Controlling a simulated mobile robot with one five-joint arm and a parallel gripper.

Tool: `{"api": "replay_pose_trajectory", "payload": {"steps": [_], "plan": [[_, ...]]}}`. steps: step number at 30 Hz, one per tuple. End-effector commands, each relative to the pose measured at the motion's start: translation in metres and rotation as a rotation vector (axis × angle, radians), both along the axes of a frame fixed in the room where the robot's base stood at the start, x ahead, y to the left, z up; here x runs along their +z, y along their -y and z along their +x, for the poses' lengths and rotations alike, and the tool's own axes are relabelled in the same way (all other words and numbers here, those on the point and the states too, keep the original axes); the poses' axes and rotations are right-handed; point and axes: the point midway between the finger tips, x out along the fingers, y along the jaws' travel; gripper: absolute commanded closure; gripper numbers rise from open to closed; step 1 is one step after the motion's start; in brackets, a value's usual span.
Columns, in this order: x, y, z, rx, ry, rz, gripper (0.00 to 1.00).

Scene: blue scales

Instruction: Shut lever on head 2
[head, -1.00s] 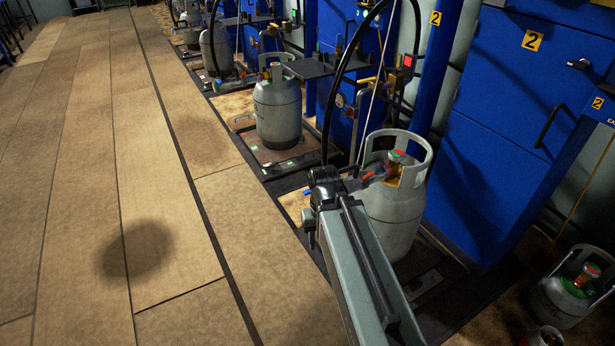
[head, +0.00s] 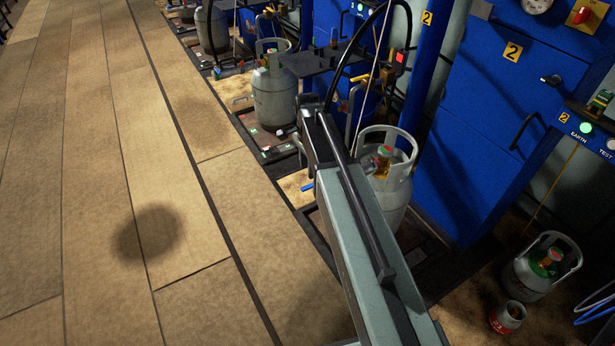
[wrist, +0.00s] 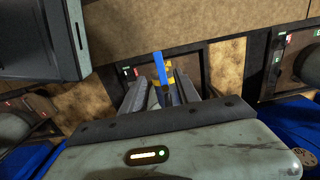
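A blue lever (wrist: 159,68) sits at the middle of the wrist view, in line with the gap between my fingers; whether they touch it cannot be told. A small blue handle tip also shows left of my arm in the head view (head: 306,187). My gripper (wrist: 161,88) appears open, with a finger on each side of the gap and yellow parts showing between them. In the head view my gripper is hidden behind my arm.
Another grey cylinder (head: 274,95) stands on its scale further up the row. A black hose (head: 345,55) arches above my arm's end. The wooden floor (head: 100,180) at left is clear.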

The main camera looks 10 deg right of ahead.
Motion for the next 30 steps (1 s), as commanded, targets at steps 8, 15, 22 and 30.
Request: {"api": "replay_pose_trajectory", "payload": {"steps": [8, 15, 22, 30], "plan": [[-0.039, -0.001, 0.0, 0.003, 0.0, 0.0, 0.62], [-0.077, -0.001, 0.0, 0.005, 0.0, 0.0, 0.62], [-0.078, -0.001, 0.0, 0.005, 0.0, 0.0, 0.62], [-0.078, -0.002, -0.001, 0.006, 0.0, 0.0, 1.0]]}}
